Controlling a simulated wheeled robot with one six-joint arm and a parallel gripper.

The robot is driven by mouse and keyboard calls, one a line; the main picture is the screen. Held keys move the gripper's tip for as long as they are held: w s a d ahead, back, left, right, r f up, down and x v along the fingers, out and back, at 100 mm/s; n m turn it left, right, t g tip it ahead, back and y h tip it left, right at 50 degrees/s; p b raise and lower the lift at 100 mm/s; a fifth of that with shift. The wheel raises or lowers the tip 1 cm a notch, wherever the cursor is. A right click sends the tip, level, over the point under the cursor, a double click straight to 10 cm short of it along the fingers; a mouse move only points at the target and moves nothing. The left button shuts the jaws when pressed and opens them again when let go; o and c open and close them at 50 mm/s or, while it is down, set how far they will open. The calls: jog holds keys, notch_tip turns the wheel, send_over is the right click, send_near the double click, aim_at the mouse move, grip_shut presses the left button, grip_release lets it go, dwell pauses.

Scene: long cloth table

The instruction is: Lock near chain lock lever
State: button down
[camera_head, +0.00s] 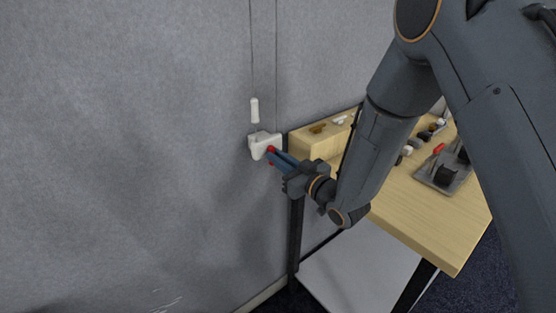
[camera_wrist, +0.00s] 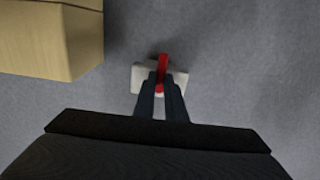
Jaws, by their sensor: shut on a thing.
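The chain lock is a white block (camera_head: 260,144) fixed to the grey wall, and it also shows in the wrist view (camera_wrist: 180,76). Its red lever (camera_wrist: 163,62) stands out from the white block, and a bit of red lever (camera_head: 271,150) shows in the head view at my fingertips. My gripper (camera_head: 279,156) reaches the block from the right, and its fingers are closed around the lever. In the wrist view my fingertips (camera_wrist: 160,80) lie on both sides of the lever. The part of the lever between the fingers is partly hidden.
Thin cords run up the wall above the block, with a white pull (camera_head: 254,110) hanging just over it. A wooden table (camera_head: 430,235) stands to the right of the lock, its raised wooden box (camera_wrist: 60,40) close by. A grey tray (camera_head: 428,172) and small parts lie on it.

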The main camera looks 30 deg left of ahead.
jog(key=c, duration=1.8)
grip_release()
jog(key=b+v, duration=0.2)
jog(key=v, duration=0.5)
jog(key=shift+s+d, duration=0.2)
jog(key=shift+d, duration=0.15)
